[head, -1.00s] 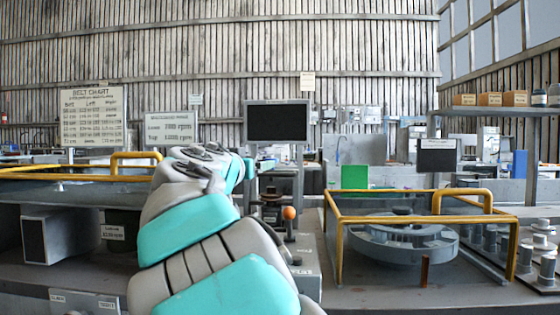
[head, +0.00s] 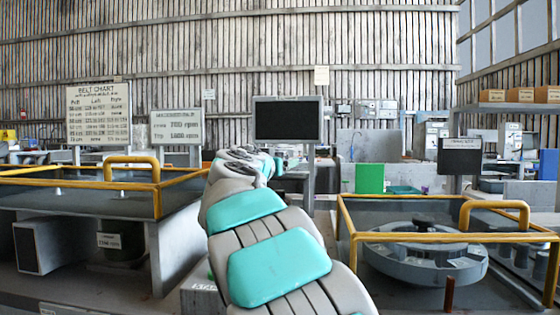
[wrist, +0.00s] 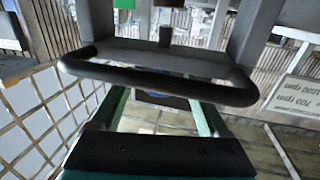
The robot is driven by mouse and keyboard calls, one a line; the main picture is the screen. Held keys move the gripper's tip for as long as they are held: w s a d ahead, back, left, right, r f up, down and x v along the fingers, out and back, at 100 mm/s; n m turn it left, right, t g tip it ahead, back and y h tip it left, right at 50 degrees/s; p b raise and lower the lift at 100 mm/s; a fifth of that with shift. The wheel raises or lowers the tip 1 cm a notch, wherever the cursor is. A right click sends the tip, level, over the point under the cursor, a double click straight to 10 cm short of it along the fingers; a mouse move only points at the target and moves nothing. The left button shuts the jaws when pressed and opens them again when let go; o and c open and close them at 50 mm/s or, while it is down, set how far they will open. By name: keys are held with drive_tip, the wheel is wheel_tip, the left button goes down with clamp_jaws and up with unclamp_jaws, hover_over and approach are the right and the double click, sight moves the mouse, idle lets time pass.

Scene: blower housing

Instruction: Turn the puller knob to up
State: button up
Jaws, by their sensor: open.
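I cannot make out the puller knob in either view now; my arm covers the middle of the bench below the dark monitor (head: 287,120). My arm reaches forward, and its far end is in front of and left of the monitor's post. In the wrist view my gripper (wrist: 160,94) shows two green fingers spread apart, with nothing seen held between them. A dark rounded bar crosses in front of them near a grey frame; I cannot tell whether it touches them. The wrist picture appears upside down.
A yellow-railed guard (head: 345,222) surrounds a round grey housing (head: 425,262) at right. Another yellow-railed guard (head: 130,162) stands at left. A belt chart (head: 99,114) and an rpm sign (head: 176,126) stand behind, left. A green panel (head: 369,179) is right of the monitor.

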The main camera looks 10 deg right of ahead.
drive_tip(key=shift+w, duration=0.1)
drive_tip(key=shift+c, duration=0.3)
clamp_jaws()
idle(0.4)
